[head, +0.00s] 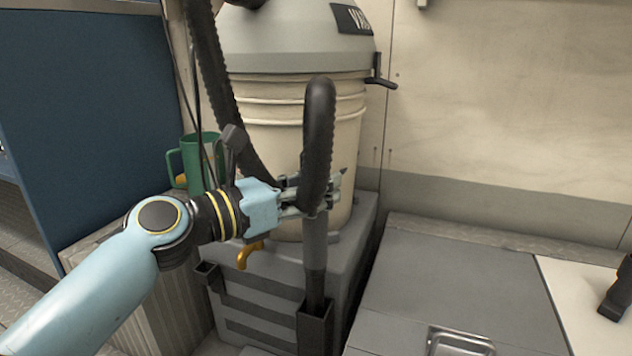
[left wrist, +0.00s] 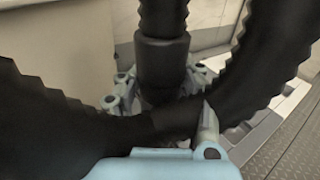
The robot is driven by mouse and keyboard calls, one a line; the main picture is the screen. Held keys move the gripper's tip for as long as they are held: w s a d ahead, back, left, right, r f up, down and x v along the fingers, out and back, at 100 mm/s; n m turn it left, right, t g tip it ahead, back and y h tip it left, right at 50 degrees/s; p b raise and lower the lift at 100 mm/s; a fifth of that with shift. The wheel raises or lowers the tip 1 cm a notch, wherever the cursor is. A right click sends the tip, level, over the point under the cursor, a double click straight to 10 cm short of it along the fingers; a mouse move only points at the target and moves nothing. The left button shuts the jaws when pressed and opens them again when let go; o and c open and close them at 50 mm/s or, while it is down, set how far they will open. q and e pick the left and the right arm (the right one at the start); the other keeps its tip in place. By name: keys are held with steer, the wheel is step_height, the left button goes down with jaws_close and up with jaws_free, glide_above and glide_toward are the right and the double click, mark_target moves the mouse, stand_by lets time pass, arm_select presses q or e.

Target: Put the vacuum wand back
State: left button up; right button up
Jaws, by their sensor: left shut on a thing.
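The vacuum wand (head: 315,245) is a dark upright tube with a ribbed black hose (head: 319,110) looping from its top. My left gripper (head: 318,195) is shut around it near the upper end. In the left wrist view, the fingers (left wrist: 160,100) close about the dark cuff of the wand (left wrist: 162,62), with the hose crossing in front. The wand's lower end meets the mouth of a dark square holder (head: 315,330) on the grey box's front corner and appears to be inside it; the depth is hidden. My right gripper is not in view.
The cream vacuum drum (head: 270,120) stands on a grey box (head: 255,290) behind the wand. A green mug (head: 190,160) is to its left. A grey locker lid (head: 455,285) lies at right, with a dark object (head: 615,290) at the edge. A blue panel (head: 85,110) borders the left.

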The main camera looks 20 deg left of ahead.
arm_select(q)
steer(key=shift+f, duration=0.3)
steer(key=shift+r, duration=0.1)
stand_by(0.5)
steer(key=o, duration=1.3)
steer(key=shift+f, duration=0.2)
